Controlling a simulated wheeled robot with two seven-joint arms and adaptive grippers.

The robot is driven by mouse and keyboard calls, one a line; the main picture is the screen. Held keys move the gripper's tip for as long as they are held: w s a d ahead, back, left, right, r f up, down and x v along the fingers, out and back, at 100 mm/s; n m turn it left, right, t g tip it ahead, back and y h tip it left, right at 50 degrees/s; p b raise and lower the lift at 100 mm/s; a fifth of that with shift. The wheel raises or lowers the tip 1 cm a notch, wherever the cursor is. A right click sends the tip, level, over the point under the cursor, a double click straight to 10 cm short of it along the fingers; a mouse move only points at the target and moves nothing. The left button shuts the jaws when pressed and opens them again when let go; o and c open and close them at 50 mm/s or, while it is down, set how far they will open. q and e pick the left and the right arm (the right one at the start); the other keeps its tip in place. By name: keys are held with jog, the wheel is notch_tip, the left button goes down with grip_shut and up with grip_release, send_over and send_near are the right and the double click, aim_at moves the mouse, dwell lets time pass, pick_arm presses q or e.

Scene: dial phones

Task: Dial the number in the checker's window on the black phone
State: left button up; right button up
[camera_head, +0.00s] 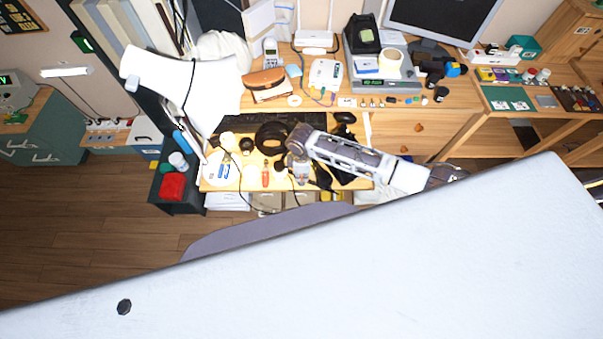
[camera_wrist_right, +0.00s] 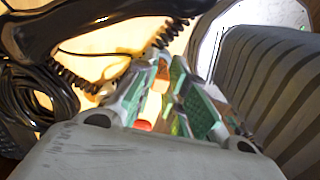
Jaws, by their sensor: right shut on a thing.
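A black handset (camera_wrist_right: 60,32) with a coiled cord (camera_wrist_right: 72,82) crosses the upper left of the right wrist view. In the head view I cannot clearly pick out the black phone's body or dial among the dark things around my arm. My right gripper (camera_head: 300,168) is over the front desk board. The grey checker (camera_head: 402,87) stands at the back of the desk with a small lit green window (camera_head: 376,83), too small to read. My left gripper is out of view.
A white lamp (camera_head: 185,85) stands left of the board. A black cable coil (camera_head: 270,137) lies beside my right gripper. A red screwdriver (camera_head: 265,177) and a white disc (camera_head: 222,170) lie on the board. A large pale surface hides the foreground.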

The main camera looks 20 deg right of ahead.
jog(key=shift+f, duration=0.25)
jog(key=o, duration=0.8)
jog(key=shift+r, duration=0.15)
jog(key=shift+r, duration=5.9)
jog(key=shift+a, duration=0.1)
